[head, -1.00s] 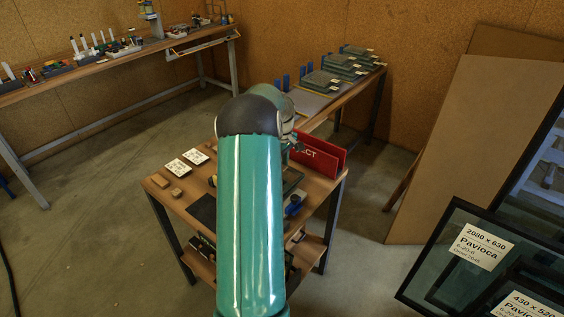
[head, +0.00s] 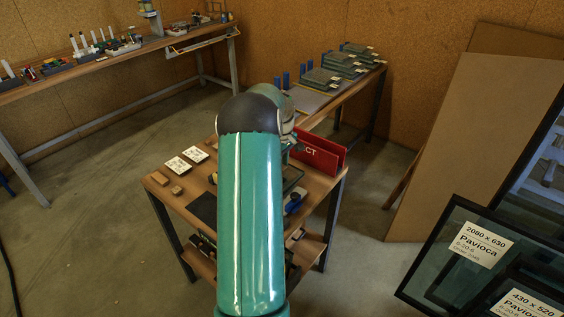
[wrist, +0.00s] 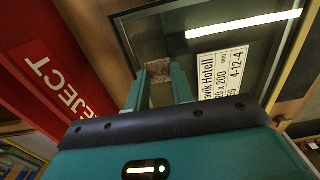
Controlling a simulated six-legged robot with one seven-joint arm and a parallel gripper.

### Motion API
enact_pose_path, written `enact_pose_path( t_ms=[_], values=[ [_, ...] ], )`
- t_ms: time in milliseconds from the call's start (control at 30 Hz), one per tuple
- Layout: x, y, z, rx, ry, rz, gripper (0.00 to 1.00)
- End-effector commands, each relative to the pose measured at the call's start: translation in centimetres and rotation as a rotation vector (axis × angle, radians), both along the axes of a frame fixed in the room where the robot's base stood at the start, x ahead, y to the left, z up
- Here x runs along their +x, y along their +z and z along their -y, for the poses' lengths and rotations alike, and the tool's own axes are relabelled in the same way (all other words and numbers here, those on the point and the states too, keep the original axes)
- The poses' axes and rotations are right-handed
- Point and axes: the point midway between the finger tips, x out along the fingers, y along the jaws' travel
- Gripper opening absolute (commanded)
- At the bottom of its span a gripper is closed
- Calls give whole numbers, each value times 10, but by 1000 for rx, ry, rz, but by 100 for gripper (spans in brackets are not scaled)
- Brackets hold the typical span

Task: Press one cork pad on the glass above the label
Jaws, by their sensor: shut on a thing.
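My gripper (wrist: 158,80) is shut on a small speckled brown cork pad (wrist: 158,72) held between its fingertips. The pad is over the dark glass pane (wrist: 214,28) in the wrist view, near the pane's left edge. I cannot tell whether the pad touches the glass. The white label (wrist: 222,72) with black print is on the glass, to the right of my fingers and partly hidden by my gripper's body. In the head view my arm hides the gripper, the pad and most of the pane.
A red REJECT holder (head: 318,156) stands beside the pane on a wooden cart (head: 322,186). White cards (head: 178,166) and brown blocks (head: 160,178) lie at the cart's left. Large framed panes (head: 462,250) lean at the right. Bare floor (head: 95,215) lies left of the cart.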

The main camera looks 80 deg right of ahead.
Motion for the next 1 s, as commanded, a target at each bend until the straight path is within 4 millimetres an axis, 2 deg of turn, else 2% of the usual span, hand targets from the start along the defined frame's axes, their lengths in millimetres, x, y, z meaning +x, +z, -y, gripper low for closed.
enact_pose_path(
  t_ms=[67,100,200,233,567,767,1000],
  values=[
    [0,-1,0,0,0,0,3],
    [0,-1,0,0,0,0,25],
    [0,-1,0,0,0,0,45],
    [0,-1,0,0,0,0,49],
    [0,4,0,-1,0,1,49],
    [0,35,1,-5,0,1,49],
    [0,89,1,-5,0,1,49]
  ],
)
